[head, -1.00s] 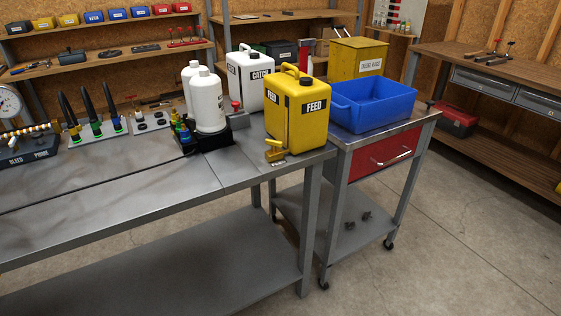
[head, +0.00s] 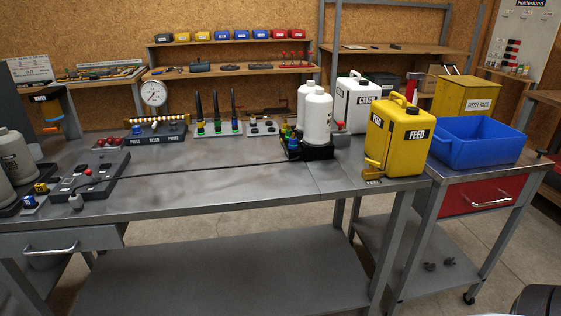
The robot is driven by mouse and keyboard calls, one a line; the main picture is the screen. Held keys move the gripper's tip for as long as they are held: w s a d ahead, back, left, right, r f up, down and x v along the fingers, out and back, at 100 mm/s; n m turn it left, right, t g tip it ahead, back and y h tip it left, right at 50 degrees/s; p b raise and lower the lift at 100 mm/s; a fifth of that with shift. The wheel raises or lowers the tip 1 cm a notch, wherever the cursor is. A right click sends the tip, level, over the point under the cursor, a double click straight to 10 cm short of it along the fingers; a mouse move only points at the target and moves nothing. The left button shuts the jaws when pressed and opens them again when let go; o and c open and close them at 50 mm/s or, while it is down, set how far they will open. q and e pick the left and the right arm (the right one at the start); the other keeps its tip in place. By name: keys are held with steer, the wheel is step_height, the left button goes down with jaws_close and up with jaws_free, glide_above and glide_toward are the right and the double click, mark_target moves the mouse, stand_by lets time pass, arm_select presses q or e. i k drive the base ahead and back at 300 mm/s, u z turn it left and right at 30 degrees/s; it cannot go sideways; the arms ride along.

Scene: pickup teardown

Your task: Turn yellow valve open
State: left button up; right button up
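A yellow jug labelled FEED (head: 400,138) stands upright on the right end of the metal workbench. A small yellow valve (head: 372,168) with a lever sits low at its front left corner, near the bench's front edge. The lever looks tilted, but it is too small to tell whether the valve is open or shut. A dark rounded shape (head: 538,300) at the bottom right corner is too cut off to identify.
A white CATCH jug (head: 356,104) and white bottles (head: 317,117) stand behind and left of the FEED jug. A blue bin (head: 477,145) sits on the cart to its right. A gauge manifold (head: 155,131) stands farther left. The bench middle (head: 220,180) is mostly clear.

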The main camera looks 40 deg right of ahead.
mark_target(373, 163)
steer(key=u, duration=0.4)
steer(key=i, duration=1.15)
steer(key=z, duration=1.7)
